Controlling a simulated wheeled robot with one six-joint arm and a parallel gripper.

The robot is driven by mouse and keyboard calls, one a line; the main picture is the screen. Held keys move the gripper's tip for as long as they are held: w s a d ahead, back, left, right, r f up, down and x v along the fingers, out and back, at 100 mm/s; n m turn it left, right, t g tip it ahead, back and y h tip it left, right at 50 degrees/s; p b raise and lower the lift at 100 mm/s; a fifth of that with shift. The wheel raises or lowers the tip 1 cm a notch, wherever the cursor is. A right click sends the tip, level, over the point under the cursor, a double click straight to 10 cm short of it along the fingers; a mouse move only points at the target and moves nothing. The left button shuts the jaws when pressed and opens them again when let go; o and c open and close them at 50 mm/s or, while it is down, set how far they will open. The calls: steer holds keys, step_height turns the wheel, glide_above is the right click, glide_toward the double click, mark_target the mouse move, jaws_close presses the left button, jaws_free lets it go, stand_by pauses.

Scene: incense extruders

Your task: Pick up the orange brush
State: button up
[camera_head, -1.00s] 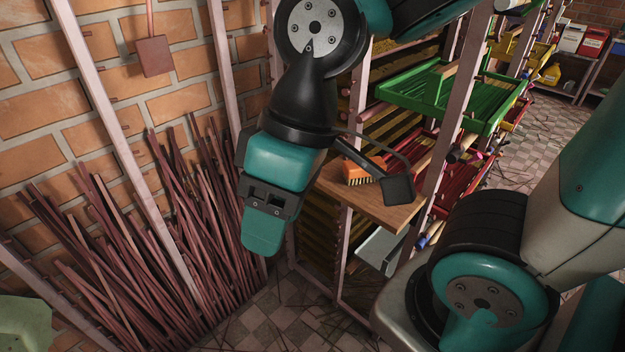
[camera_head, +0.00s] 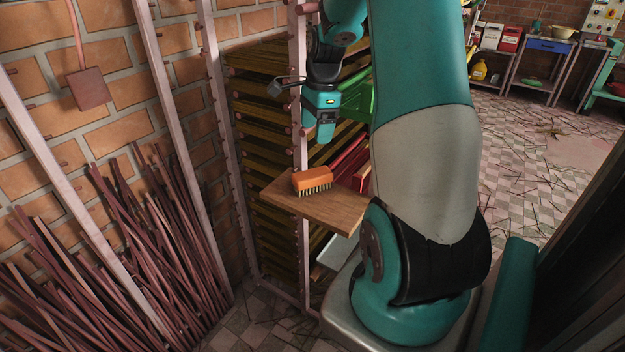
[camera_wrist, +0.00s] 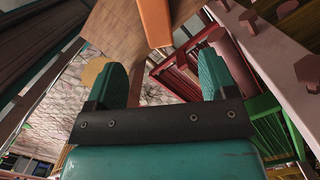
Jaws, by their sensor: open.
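In the wrist view the orange brush (camera_wrist: 155,22) shows at the top middle, cut off by the frame edge, on the brown board (camera_wrist: 112,40). My gripper (camera_head: 325,135) hangs above the brush and slightly to its right in the head view. In the wrist view its two teal fingers (camera_wrist: 160,82) are spread apart with nothing between them. The brush lies beyond the fingertips, apart from them.
A pinkish rack post (camera_head: 300,90) stands close to my gripper, with pegs on it. A green tray (camera_head: 355,100) and a red tray (camera_head: 350,160) sit on the rack nearby. Many thin sticks (camera_head: 75,270) lean on the brick wall at left.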

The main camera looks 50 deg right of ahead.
mark_target(313, 173)
steer(key=f, duration=0.6)
steer(key=a+f, duration=0.1)
steer(key=f, duration=0.2)
steer(key=shift+w+f, duration=0.1)
steer(key=shift+w, duration=0.15)
steer(key=shift+s+a+f+p, duration=0.15)
steer(key=shift+f+p, duration=0.25)
steer(key=shift+f, duration=0.95)
steer(key=shift+s+a+f+p, duration=0.15)
steer(key=shift+f+p, duration=0.2)
steer(key=shift+f, duration=0.95)
steer(key=shift+w+f, duration=0.1)
steer(key=shift+f, duration=0.15)
steer(key=c, duration=1.1)
steer(key=shift+r, duration=0.15)
step_height(313, 173, up, 20)
steer(key=shift+r+b, duration=0.15)
steer(key=shift+b, duration=0.2)
